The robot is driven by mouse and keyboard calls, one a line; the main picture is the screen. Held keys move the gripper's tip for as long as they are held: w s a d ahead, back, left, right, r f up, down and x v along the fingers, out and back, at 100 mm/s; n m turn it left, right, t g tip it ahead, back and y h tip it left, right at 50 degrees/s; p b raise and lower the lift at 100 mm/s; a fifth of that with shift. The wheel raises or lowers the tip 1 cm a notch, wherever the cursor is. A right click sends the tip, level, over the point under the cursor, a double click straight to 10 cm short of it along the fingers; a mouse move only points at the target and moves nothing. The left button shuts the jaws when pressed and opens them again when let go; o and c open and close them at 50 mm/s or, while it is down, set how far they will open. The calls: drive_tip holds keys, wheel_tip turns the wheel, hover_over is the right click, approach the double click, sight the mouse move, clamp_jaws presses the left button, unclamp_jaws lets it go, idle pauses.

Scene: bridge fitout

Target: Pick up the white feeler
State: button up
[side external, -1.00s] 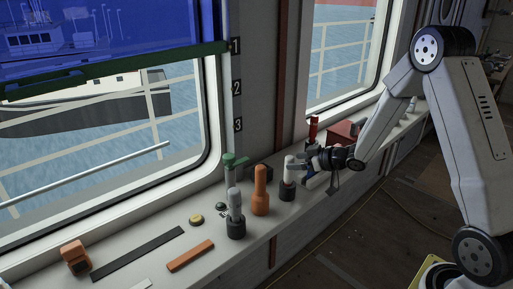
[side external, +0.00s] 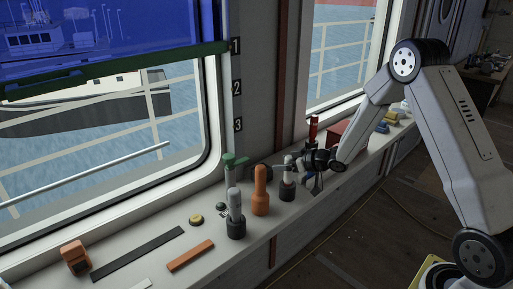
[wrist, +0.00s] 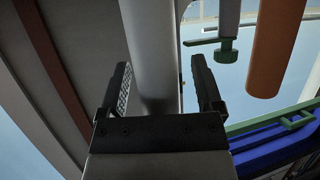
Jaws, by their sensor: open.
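The white feeler appears to be the upright white cylinder (side external: 287,178) in a dark round base on the window ledge. In the wrist view, its white shaft (wrist: 149,45) stands between my two black fingers. My gripper (side external: 286,167) is open, with its fingers either side of the upper shaft in the side view; it also shows in the wrist view (wrist: 160,80). I cannot tell whether either finger touches the shaft. The fingers hide part of the shaft's top.
A red item (side external: 313,128) stands behind my gripper. Flat strips lie farther left. The window wall bounds the ledge.

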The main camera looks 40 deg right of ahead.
clamp_jaws()
drive_tip(key=shift+r, duration=0.15)
wheel_tip(320, 180, up, 10)
idle(0.9)
idle(0.4)
drive_tip(key=c, duration=0.7)
unclamp_jaws()
clamp_jaws()
